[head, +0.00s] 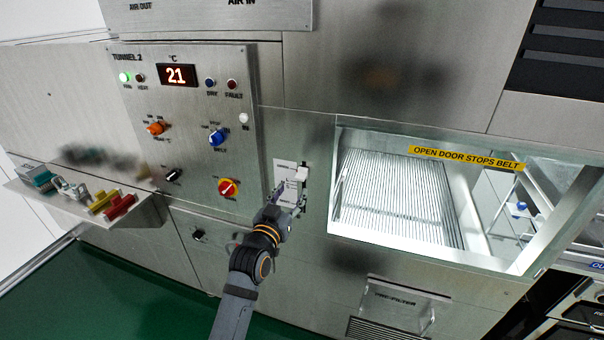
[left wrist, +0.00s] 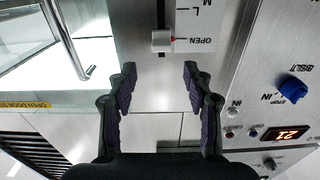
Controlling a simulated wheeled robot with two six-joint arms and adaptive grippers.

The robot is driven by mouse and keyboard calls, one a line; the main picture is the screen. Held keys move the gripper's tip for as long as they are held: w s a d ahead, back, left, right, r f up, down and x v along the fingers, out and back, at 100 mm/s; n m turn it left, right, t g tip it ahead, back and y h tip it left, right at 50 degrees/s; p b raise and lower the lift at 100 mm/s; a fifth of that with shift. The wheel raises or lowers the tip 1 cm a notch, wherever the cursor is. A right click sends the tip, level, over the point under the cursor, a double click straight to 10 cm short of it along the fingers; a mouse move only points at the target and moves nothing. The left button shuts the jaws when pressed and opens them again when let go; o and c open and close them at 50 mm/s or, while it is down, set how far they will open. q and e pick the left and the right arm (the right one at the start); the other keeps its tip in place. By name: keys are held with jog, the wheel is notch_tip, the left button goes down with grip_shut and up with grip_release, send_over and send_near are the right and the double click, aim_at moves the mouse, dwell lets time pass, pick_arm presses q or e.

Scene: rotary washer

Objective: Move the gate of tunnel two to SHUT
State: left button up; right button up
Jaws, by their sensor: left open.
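The gate control of tunnel two is a white scale plate (head: 285,180) with a slot, right of the TUNNEL 2 panel (head: 190,100) in the head view. Its white slider knob (head: 301,174) is near the plate's upper end. My left gripper (head: 287,203) is open and empty. In the left wrist view its fingertips (left wrist: 160,76) are apart, with the knob ahead, roughly centred between them and not gripped. The SHUT mark is not readable.
A lit window (head: 400,200) with a yellow OPEN DOOR STOPS BELT label is right of the plate. The panel left of it carries a blue BELT knob (head: 217,137) and a red-yellow switch (head: 228,188). A shelf (head: 145,211) with small items stands at left.

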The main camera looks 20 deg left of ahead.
aim_at(299, 178)
pick_arm(q)
jog(key=w+p, duration=0.2)
jog(key=w, duration=0.6)
jog(key=shift+w, duration=0.45)
jog(key=shift+w+f, duration=0.1)
jog(key=c, duration=0.9)
grip_shut()
